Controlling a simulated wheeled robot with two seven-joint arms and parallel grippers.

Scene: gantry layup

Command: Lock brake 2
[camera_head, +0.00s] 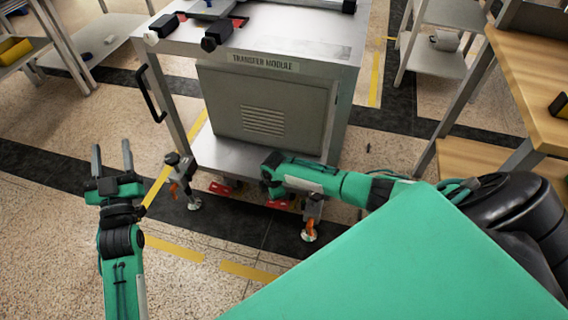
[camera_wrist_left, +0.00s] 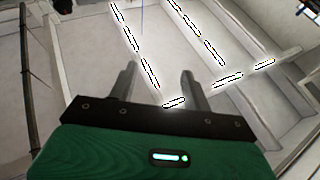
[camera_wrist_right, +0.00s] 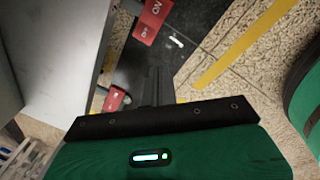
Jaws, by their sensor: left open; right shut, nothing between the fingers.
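The transfer module (camera_head: 265,107) stands ahead of me, with red brake pedals (camera_head: 222,188) (camera_head: 278,204) low at its front. No number shows on the pedals, so I cannot tell which is brake 2. The right wrist view shows a red pedal marked ON and OFF (camera_wrist_right: 151,20) beyond the fingertips and another red pedal (camera_wrist_right: 115,99) left of the fingers. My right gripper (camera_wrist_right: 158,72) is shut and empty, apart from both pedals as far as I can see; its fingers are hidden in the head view. My left gripper (camera_head: 111,148) is open and empty, left of the module.
Grey posts with orange parts (camera_head: 181,178) (camera_head: 312,212) stand at the module's front corners. A black handle (camera_head: 149,94) sticks out on its left side. A wooden bench (camera_head: 545,110) is at the right. Floor around my left gripper is clear.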

